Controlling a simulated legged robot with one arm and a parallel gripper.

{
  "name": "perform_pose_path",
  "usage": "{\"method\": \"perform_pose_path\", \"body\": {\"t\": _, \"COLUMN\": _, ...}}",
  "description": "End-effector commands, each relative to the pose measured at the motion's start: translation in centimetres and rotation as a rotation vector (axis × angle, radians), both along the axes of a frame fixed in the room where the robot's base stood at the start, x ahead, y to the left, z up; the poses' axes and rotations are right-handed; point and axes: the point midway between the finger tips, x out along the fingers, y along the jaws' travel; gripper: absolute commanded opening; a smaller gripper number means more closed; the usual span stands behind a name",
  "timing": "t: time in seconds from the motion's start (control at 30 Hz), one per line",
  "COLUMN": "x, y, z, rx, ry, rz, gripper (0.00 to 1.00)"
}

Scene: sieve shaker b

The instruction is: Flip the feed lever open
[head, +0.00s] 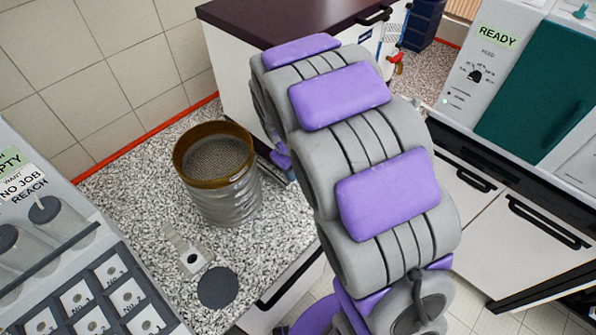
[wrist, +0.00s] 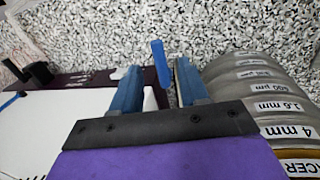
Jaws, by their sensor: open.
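My gripper (wrist: 155,78) is open in the wrist view, its two blue-grey fingers apart. A bright blue bar (wrist: 161,62) shows in the gap between the fingertips, not gripped. It looks like a lever handle, but I cannot tell for certain that it is the feed lever or whether the fingers touch it. A panel marked READY and FEED (head: 488,53) stands at the right in the head view, with a small black part under the word FEED.
A sieve stack (head: 220,178) stands on the speckled counter (head: 285,235); its labelled rings (wrist: 262,105) are close right of the gripper in the wrist view. A white cabinet with a maroon top (head: 285,15) is behind my arm. A numbered rack (head: 110,290) is at lower left.

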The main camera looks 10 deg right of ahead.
Motion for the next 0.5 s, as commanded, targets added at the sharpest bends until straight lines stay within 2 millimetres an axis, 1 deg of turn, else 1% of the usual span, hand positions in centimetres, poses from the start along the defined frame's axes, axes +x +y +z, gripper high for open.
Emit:
{"method": "perform_pose_path", "body": {"t": 0.03, "x": 0.1, "y": 0.3, "z": 1.4, "rx": 0.001, "ry": -0.007, "rz": 0.001, "gripper": 0.44}}
{"method": "perform_pose_path", "body": {"t": 0.2, "x": -0.3, "y": 1.0, "z": 5.2, "rx": 0.001, "ry": -0.009, "rz": 0.002, "gripper": 0.44}}
{"method": "perform_pose_path", "body": {"t": 0.4, "x": -0.8, "y": 1.7, "z": 9.2, "rx": -0.001, "ry": -0.004, "rz": 0.001, "gripper": 0.44}}
{"method": "perform_pose_path", "body": {"t": 0.5, "x": -0.9, "y": 2.0, "z": 10.9, "rx": 0.000, "ry": -0.008, "rz": 0.001, "gripper": 0.44}}
